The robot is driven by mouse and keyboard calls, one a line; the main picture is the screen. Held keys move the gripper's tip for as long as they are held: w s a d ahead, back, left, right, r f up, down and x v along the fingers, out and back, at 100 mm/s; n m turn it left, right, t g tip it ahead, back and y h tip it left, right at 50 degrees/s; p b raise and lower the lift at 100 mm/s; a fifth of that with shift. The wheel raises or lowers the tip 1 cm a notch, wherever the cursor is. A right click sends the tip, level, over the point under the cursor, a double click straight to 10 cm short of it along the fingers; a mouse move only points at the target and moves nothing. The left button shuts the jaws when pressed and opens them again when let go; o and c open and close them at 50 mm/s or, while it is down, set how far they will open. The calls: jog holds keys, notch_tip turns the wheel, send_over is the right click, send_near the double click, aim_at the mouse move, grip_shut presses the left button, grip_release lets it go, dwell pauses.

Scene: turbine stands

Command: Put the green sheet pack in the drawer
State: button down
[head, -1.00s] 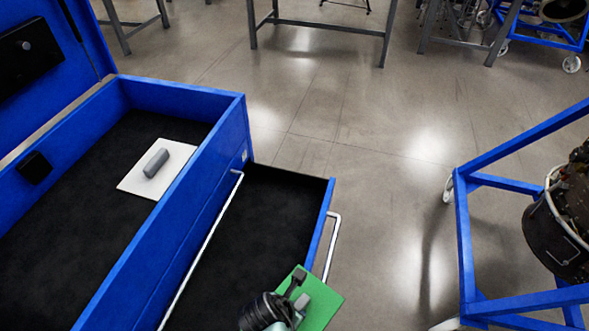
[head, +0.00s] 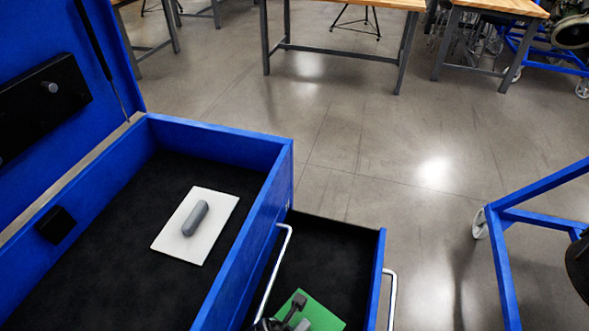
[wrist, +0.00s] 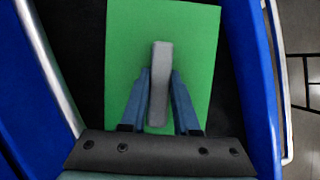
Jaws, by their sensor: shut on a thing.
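The green sheet pack (head: 322,314) is a flat green sheet with a grey grip block on top. It shows large in the wrist view (wrist: 120,50), with the grey block upright in the middle of the picture. My gripper (wrist: 160,80) is shut on that block, one blue-grey finger on each side. The open drawer (head: 330,245) is blue with a black lining, and the pack is within its outline, between the chest's wall and the drawer front. I cannot tell whether the pack touches the drawer floor. The pack's near end is hidden behind my gripper.
The blue chest's upper tray (head: 110,245) holds a white sheet pack (head: 172,240) with a grey block. Metal handle bars (head: 391,300) run along the drawer fronts. A blue wheeled stand (head: 503,260) is at the right. Workbenches (head: 345,52) stand behind, with bare floor between.

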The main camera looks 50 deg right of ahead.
jog(key=shift+s+f+b, duration=0.15)
jog(key=shift+f+b, duration=0.5)
jog(key=shift+f, duration=0.05)
notch_tip(320, 180, down, 4)
jog(key=b, duration=0.4)
jog(key=shift+f+b, duration=0.15)
jog(key=shift+b, duration=0.2)
jog(key=shift+f+b, duration=0.65)
jog(key=shift+f, duration=0.5)
jog(key=shift+f, duration=0.25)
jog(key=shift+c, duration=2.1)
grip_release()
jog(key=p+v, duration=0.7)
jog(key=shift+p, duration=0.4)
